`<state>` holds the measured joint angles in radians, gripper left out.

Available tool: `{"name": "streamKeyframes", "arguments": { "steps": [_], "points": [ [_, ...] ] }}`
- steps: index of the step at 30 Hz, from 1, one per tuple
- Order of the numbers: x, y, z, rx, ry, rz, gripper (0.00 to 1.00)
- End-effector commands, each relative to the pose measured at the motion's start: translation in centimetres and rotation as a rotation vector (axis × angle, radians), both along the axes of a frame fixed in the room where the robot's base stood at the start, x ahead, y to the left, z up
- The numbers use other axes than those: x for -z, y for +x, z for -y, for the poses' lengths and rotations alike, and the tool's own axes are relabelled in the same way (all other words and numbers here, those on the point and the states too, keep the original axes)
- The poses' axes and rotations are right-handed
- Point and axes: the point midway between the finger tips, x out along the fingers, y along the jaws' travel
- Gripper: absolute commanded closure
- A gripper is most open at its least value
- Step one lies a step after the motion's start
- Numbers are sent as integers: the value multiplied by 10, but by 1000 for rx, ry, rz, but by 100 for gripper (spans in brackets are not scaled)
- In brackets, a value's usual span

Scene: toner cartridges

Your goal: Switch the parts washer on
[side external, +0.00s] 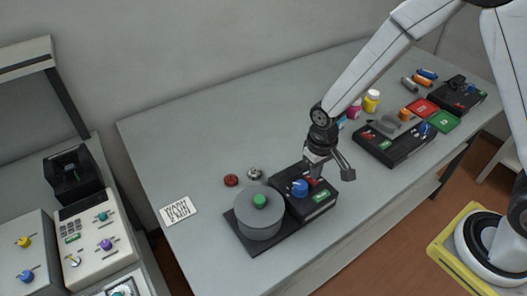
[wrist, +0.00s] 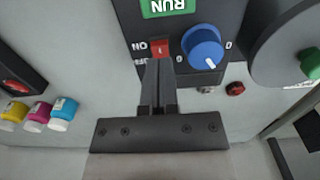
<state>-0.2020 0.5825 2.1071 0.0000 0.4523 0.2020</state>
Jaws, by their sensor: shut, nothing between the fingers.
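The parts washer is a black unit with a grey lidded pot (side external: 259,215) with a green knob and a control box (side external: 318,208). The box carries a blue dial (side external: 299,187), also in the wrist view (wrist: 204,48), and a green RUN panel (wrist: 168,7). A small red switch (wrist: 160,46) sits beside ON and OFF lettering. My gripper (wrist: 159,64) is shut and empty, its fingertips at the near edge of the red switch. I cannot tell whether they touch it. In the side view my gripper (side external: 311,180) is low over the control box and partly hides the switch.
A "WASH 2 MIN" card (side external: 178,210) lies left of the washer. A red cap (side external: 231,180) and a metal one (side external: 254,173) lie behind it. Another black unit (side external: 394,140), bottles (side external: 371,101) and coloured trays are to the right. The rear left bench is clear.

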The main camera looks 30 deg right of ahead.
Motion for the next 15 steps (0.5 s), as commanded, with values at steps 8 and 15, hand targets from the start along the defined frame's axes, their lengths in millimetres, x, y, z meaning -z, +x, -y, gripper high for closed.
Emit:
{"name": "streamKeyframes", "arguments": {
  "steps": [8,15],
  "points": [
    [3,0,0,0,0,0,100],
    [6,0,0,0,0,0,100]
  ]
}}
